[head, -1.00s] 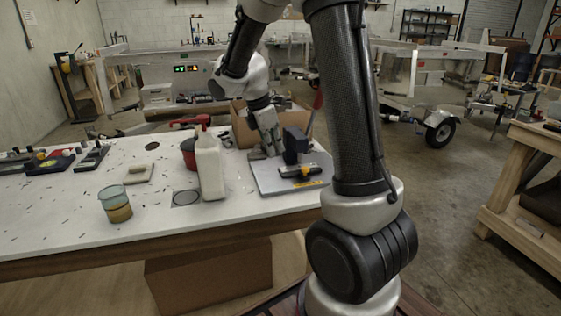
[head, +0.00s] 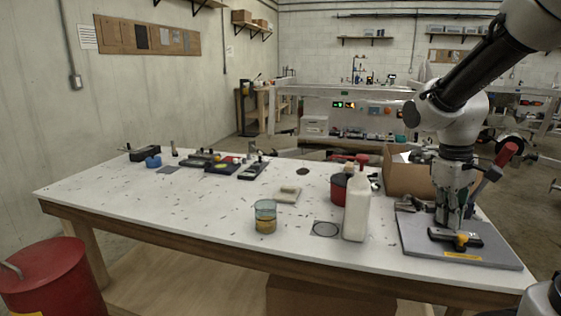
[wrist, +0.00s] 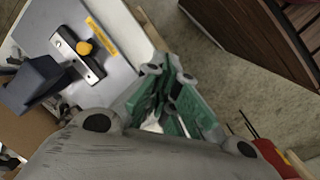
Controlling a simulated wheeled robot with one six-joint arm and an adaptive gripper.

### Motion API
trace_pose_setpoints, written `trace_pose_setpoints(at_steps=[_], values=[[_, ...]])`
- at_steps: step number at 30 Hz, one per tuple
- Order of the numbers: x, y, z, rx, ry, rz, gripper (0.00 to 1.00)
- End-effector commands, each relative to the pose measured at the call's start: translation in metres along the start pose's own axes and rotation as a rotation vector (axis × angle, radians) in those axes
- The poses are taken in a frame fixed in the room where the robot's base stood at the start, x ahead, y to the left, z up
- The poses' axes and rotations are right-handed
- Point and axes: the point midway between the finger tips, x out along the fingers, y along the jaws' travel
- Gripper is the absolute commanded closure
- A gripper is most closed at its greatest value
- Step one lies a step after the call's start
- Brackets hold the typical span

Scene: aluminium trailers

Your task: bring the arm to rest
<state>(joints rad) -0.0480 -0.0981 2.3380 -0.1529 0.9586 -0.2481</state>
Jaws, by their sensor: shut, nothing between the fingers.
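My gripper (head: 452,218) points down in the head view, over or just in front of the grey plate (head: 480,258) at the table's right end. Its green fingers are shut and empty. In the wrist view the fingers (wrist: 166,68) come together beside the plate's edge, over the floor in the picture. A black bar with a yellow knob (head: 461,240) lies on the plate, close to the fingertips in the head view. I cannot tell whether they touch. The bar also shows in the wrist view (wrist: 75,52), apart from the fingers.
A red-handled clamp (head: 494,172) stands right behind my gripper, with a cardboard box (head: 405,178) to its left. A white bottle (head: 357,205), red pot (head: 338,188) and glass beaker (head: 265,217) stand further left. The white table (head: 150,195) has bare room at left.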

Motion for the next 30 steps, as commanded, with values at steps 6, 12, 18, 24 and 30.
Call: trace_pose_setpoints(at_steps=[6, 12, 18, 24, 30], values=[[-0.032, -0.034, 0.063, 0.326, 0.178, -0.056, 1.00], [-0.051, -0.051, 0.099, 0.398, 0.345, -0.068, 1.00], [-0.068, -0.051, 0.109, 0.408, 0.435, -0.048, 1.00], [-0.069, -0.050, 0.110, 0.410, 0.440, -0.046, 1.00], [-0.069, -0.050, 0.110, 0.409, 0.439, -0.045, 1.00]])
